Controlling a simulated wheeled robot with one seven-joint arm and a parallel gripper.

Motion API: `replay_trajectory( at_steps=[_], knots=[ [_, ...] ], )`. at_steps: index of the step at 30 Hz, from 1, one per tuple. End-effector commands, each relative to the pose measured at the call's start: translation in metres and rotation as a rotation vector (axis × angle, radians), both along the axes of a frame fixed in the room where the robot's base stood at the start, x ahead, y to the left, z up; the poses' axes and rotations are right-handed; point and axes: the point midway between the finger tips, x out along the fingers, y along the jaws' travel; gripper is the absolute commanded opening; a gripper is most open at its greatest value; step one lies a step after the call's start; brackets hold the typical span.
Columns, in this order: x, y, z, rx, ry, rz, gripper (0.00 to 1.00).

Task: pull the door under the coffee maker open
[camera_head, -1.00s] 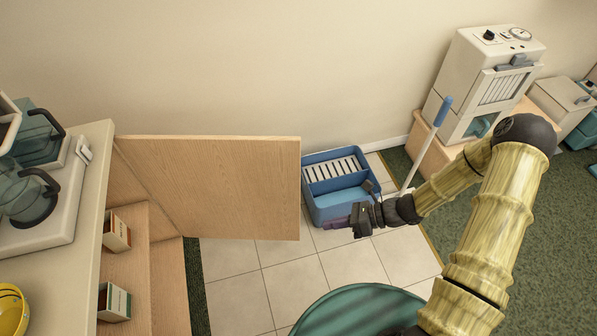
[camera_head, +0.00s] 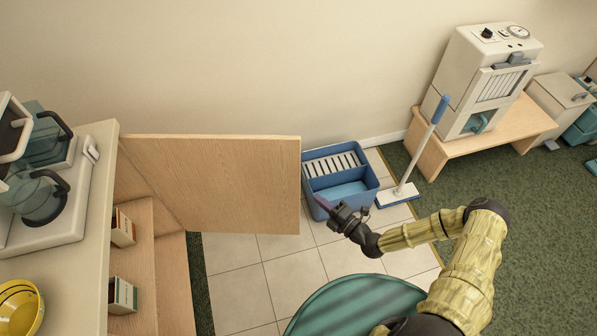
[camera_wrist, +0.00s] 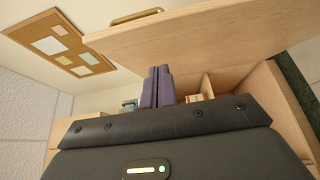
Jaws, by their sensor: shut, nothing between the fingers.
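The wooden door (camera_head: 235,185) stands swung wide open from the cabinet under the coffee maker (camera_head: 45,190). The cabinet's shelves (camera_head: 150,265) are exposed, with two small boxes on them. My gripper (camera_head: 323,204) is shut and empty, to the right of the door's free edge and apart from it, in front of the blue bucket. In the wrist view the purple fingers (camera_wrist: 158,88) are together, with the door (camera_wrist: 210,38) slanting across the top and a pale handle bar (camera_wrist: 136,17) on its upper edge.
A blue mop bucket (camera_head: 342,185) stands on the tiles, with a blue-handled mop (camera_head: 420,150) beside it. A white machine (camera_head: 490,80) sits on a low wooden bench (camera_head: 500,133) at the right. A yellow bowl (camera_head: 20,305) is on the counter. Tiled floor between door and arm is clear.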

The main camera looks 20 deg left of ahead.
Motion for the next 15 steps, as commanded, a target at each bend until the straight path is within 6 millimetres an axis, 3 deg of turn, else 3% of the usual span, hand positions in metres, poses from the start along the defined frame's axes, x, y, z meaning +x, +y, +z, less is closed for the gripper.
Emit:
replay_trajectory(
  at_steps=[8,15],
  knots=[
    [0.005,0.011,0.001,-0.001,-0.003,0.005,0.0],
    [0.024,0.044,0.001,-0.003,-0.004,0.006,0.0]
  ],
)
